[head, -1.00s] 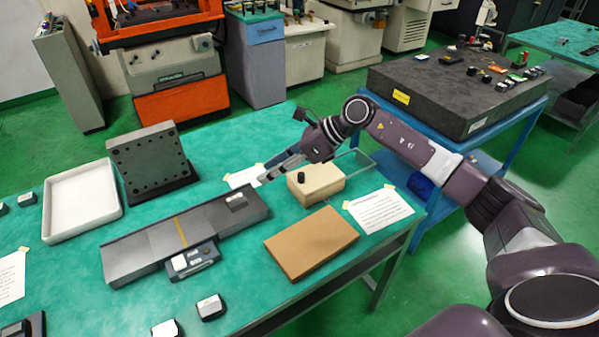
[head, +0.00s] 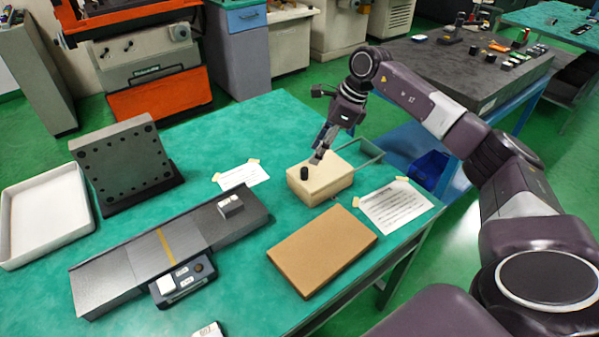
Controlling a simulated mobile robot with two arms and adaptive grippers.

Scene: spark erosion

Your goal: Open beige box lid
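The beige box (head: 335,184) sits on the green table with its lid (head: 330,169) closed on it. A small black knob (head: 304,173) stands on the lid near its left edge. My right gripper (head: 317,158) comes from the upper right and points down over the lid, just right of and behind the knob. Its fingertips are close to the lid; whether they touch it I cannot tell. Nothing shows between the fingers, and their gap is too small to judge. My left gripper is out of view.
A brown board (head: 322,250) lies in front of the box, and a printed sheet (head: 395,207) to its right. A thin rectangular frame (head: 372,150) is behind the box. A long grey plate (head: 125,262), a dark perforated block (head: 125,165) and a white tray (head: 45,222) stand left.

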